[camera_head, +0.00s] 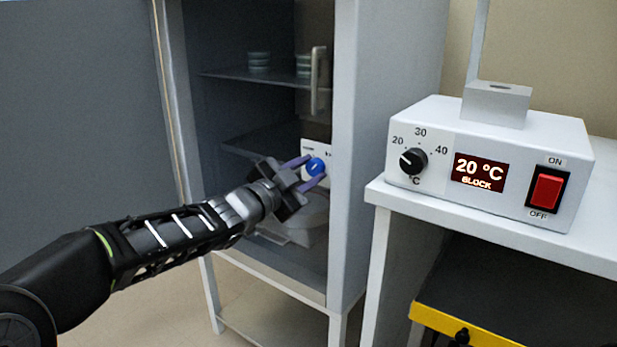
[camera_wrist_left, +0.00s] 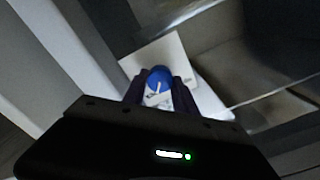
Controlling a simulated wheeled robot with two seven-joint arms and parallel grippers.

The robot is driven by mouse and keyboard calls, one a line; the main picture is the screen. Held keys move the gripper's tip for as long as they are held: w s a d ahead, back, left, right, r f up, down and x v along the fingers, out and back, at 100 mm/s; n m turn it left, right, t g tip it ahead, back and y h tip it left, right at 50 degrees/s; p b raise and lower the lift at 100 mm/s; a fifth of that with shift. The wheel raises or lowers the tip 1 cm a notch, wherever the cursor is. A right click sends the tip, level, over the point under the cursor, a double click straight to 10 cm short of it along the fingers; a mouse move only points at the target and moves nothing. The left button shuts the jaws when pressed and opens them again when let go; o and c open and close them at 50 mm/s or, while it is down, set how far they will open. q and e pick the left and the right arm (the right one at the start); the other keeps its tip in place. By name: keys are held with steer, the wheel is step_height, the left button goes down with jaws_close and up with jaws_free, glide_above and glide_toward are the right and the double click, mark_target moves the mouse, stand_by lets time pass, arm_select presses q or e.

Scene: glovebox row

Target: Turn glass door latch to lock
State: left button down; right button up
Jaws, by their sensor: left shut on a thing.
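The latch is a round blue knob (camera_head: 315,166) on a white plate (camera_head: 318,147) at the right edge of the cabinet's glass door (camera_head: 270,110). My left gripper (camera_head: 311,172) reaches in from the left, and its two purple fingers are shut on the blue knob, one on each side. In the left wrist view the blue knob (camera_wrist_left: 158,80) sits between the dark fingers, with a small white mark on it, in front of the white plate (camera_wrist_left: 165,58). The mark's exact direction is hard to read. My right gripper is not in view.
A vertical door handle (camera_head: 317,80) stands above the latch. The cabinet's grey side post (camera_head: 345,150) is close on the right. A white table (camera_head: 490,220) with a heater block controller (camera_head: 490,160) reading 20 °C stands further right. Green-and-white stacked dishes (camera_head: 259,61) are on an upper shelf.

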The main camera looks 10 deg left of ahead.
arm_select(q)
steer(key=shift+m, duration=0.6)
steer(key=c, duration=1)
jaws_free()
steer(key=p+v, duration=0.1)
steer(key=v, duration=0.6)
steer(key=shift+s, duration=0.4)
